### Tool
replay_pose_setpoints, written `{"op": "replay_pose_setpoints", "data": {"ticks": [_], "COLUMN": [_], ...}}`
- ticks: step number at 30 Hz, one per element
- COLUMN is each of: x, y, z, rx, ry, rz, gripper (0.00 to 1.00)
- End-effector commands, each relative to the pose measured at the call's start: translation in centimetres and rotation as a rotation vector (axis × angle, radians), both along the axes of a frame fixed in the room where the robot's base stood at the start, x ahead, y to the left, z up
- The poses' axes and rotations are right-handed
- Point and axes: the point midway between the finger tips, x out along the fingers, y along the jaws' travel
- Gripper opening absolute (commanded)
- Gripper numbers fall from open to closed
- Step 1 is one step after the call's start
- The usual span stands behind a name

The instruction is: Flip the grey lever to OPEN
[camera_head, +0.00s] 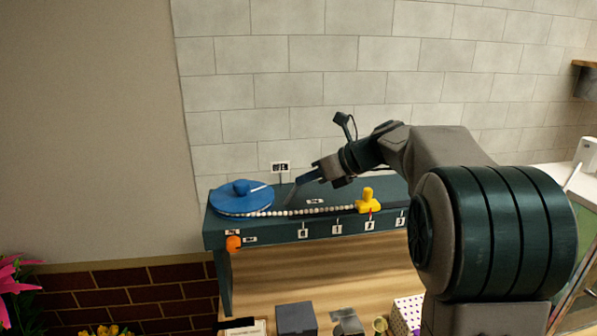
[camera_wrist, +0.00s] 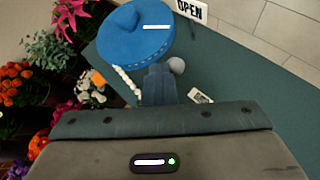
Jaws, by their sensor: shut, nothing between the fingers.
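A small grey ball (camera_wrist: 176,66), which looks like the lever's knob, shows just right of my fingertips in the wrist view. It seems very close to them, but I cannot tell whether they touch. The lever's shaft is hidden, and its position is not clear. My gripper (camera_wrist: 158,70) is shut and empty, pointing down at the dark green shelf. In the head view my gripper (camera_head: 294,186) is low over the shelf, right of the blue disc. A white OPEN sign (camera_wrist: 190,10) stands beyond the disc; it also shows in the head view (camera_head: 280,167).
A blue round disc (camera_head: 240,199) with a knob and white line sits at the shelf's left end. A row of white beads (camera_head: 330,210) runs along the front edge to a yellow piece (camera_head: 368,201). An orange ball (camera_head: 234,243) is at the front left corner. Flowers (camera_wrist: 62,50) stand left.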

Motion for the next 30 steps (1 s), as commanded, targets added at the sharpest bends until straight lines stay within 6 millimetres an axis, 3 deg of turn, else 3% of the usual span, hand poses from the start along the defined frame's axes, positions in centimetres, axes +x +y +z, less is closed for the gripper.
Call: {"op": "replay_pose_setpoints", "data": {"ticks": [30], "x": [-0.27], "y": [-0.27], "z": [-0.20], "rx": [-0.027], "ry": [-0.001], "rz": [-0.011], "gripper": [0.00]}}
